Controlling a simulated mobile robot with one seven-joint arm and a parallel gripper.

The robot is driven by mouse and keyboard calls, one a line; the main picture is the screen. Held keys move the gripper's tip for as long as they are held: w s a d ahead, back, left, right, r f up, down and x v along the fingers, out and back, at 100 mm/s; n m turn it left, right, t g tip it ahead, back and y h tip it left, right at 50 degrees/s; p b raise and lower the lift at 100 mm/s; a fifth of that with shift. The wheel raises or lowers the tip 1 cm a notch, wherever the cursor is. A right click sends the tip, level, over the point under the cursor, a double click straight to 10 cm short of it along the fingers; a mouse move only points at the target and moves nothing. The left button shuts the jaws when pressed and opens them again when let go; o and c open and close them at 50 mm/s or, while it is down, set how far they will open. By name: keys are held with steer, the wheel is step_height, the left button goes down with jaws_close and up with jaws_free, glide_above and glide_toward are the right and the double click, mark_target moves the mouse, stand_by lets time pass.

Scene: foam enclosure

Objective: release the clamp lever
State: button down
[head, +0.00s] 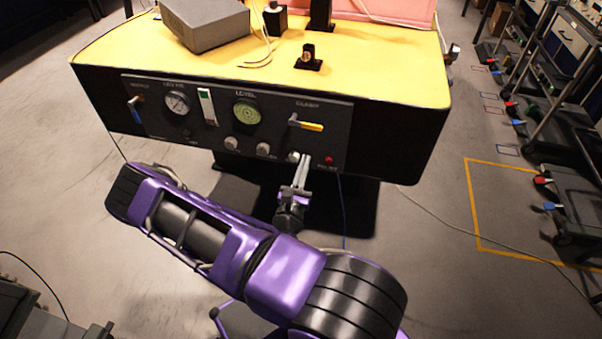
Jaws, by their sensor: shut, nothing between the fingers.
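The clamp lever (309,125) has a yellow handle that points right and slightly down, under the "CLAMP" label on the dark front panel (215,157). My gripper (303,157) is shut and empty. Its fingers point up toward the panel, just below the lever, between a knob and the red button. The fingertips appear apart from the lever. Whether they touch the panel cannot be told.
A blue-handled lever (135,108), a round gauge (177,103), a green level dial (247,113), several knobs and a red button (329,160) share the panel. The yellow top (385,68) holds a grey box (206,22).

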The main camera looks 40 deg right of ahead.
mark_target(312, 129)
steer(key=w+d+r, duration=0.2)
steer(key=d+r, duration=0.1)
steer(key=r, duration=0.2)
steer(key=shift+w+d, duration=0.25)
steer(key=shift+w, duration=0.05)
steer(key=shift+d+r+n+p, duration=0.1)
steer(key=shift+r+n+p, duration=0.65)
steer(key=shift+p, duration=0.5)
steer(key=shift+r, duration=0.1)
